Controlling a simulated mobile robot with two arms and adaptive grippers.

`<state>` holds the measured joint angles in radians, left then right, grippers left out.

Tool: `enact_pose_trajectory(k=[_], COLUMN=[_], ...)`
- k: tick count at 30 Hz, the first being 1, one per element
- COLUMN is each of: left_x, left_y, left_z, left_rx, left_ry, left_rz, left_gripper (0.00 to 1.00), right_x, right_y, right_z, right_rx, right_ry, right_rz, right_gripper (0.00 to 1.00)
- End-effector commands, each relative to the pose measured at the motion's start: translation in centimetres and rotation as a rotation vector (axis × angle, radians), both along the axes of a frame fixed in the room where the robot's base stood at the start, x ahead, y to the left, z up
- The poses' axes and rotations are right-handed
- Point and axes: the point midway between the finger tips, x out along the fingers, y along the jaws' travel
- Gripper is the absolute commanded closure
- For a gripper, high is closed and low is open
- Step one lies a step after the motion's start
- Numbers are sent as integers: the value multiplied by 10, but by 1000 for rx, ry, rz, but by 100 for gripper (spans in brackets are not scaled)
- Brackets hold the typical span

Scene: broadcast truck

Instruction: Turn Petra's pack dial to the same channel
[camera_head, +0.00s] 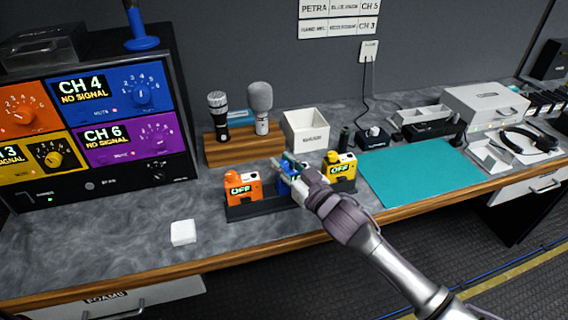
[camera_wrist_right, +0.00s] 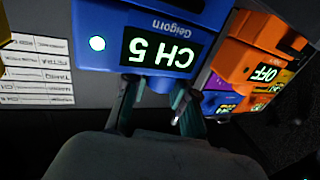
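The blue pack (camera_head: 284,186) stands between the orange pack (camera_head: 242,187) and the yellow pack (camera_head: 340,168) in a dark holder. In the right wrist view the blue pack (camera_wrist_right: 150,30) appears upside down; its display reads CH 5 and a green light is lit. My right gripper (camera_head: 292,166) is at the top of the blue pack. The blue receiver panel (camera_head: 110,92) reads CH 4 NO SIGNAL. My left gripper is out of view.
A wall label (camera_head: 340,8) reads PETRA and CH 5. Orange and yellow packs read OFF. Behind stand two microphones (camera_head: 260,105) on a wooden stand and a white box (camera_head: 306,131). A white block (camera_head: 183,232) lies front left; a teal mat (camera_head: 420,173) is clear at right.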

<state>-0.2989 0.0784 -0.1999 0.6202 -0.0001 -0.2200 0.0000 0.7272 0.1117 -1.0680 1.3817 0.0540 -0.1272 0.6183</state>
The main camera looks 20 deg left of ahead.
Motion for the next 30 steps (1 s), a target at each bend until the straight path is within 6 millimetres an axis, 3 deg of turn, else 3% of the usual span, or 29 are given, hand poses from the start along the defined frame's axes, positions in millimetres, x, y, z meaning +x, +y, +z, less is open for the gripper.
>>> enact_pose_trajectory(k=[1,3,17,23,30], left_x=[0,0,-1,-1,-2], left_y=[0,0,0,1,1], left_z=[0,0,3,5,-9], left_rx=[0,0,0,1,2], left_ry=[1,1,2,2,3], left_rz=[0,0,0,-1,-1], left_gripper=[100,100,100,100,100], right_x=[0,0,1,3,3], right_y=[0,0,-1,-2,-1], right_z=[0,0,1,1,-2], right_rx=[0,0,-3,-8,-7], right_ry=[0,0,-3,-6,-6], right_rz=[0,0,60,155,323], right_gripper=[89,100,100,100,100])
